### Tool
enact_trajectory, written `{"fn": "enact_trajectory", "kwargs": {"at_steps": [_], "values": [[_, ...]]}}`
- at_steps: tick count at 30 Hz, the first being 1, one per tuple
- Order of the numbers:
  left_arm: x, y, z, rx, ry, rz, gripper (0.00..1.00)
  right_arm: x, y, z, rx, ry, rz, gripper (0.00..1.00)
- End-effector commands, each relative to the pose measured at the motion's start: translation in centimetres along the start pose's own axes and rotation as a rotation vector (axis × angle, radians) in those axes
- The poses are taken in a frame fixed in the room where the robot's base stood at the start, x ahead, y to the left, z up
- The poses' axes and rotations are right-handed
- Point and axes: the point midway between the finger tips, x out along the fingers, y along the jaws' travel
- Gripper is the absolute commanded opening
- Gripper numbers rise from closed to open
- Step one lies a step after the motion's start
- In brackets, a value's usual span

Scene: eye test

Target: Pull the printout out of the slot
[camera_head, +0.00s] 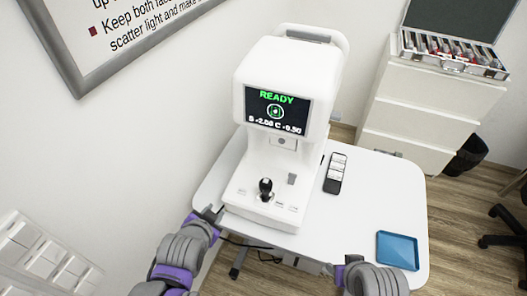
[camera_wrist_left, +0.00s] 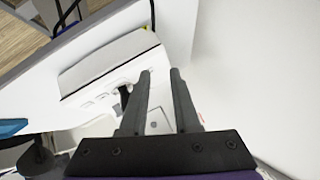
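The white eye test machine (camera_head: 255,165) stands on the table, its lit screen (camera_head: 278,110) reading READY. A black joystick (camera_head: 265,188) and a small grey piece (camera_head: 292,179) are on its base. I cannot make out the printout or its slot in either view. My left gripper (camera_head: 213,214) is at the front left of the machine's base. In the left wrist view its two dark fingers (camera_wrist_left: 160,73) are apart, with only white surface showing between them; the machine (camera_wrist_left: 108,58) is beyond. My right gripper (camera_head: 340,270) is low at the table's front edge, mostly hidden by its arm.
The white table (camera_head: 360,215) has a black-and-white handheld device (camera_head: 335,173) right of the machine and a blue tray (camera_head: 398,250) at the front right. White drawers (camera_head: 425,110) with an open case (camera_head: 455,53) stand behind. A wall is close on the left.

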Motion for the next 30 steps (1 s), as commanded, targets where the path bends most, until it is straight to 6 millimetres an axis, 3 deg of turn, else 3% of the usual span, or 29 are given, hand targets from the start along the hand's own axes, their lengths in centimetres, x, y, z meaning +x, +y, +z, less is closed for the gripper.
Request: {"fn": "enact_trajectory", "kwargs": {"at_steps": [3, 6, 9, 12, 20, 30], "values": [[3.1, -0.1, -5.5, 0.308, 0.199, -0.095, 0.30, 0.3, 0.0, 0.3, 0.000, -0.002, 0.000, 0.50], [4.5, 0.5, -9.9, 0.571, 0.361, -0.217, 0.30, 0.3, 0.0, 0.3, 0.000, -0.002, 0.000, 0.50], [5.1, 1.6, -13.4, 0.784, 0.488, -0.349, 0.30, 0.3, 0.0, 0.3, 0.000, -0.002, 0.000, 0.50], [5.1, 2.7, -15.6, 0.932, 0.574, -0.462, 0.30, 0.3, 0.0, 0.3, 0.000, -0.002, 0.000, 0.50], [5.0, 3.7, -17.8, 1.062, 0.645, -0.582, 0.30, 0.2, 0.0, 0.2, 0.000, -0.001, 0.000, 0.50], [8.0, 3.1, -21.0, 1.060, 0.644, -0.581, 0.30, -0.2, 0.0, -0.1, 0.000, 0.001, 0.000, 0.50]]}}
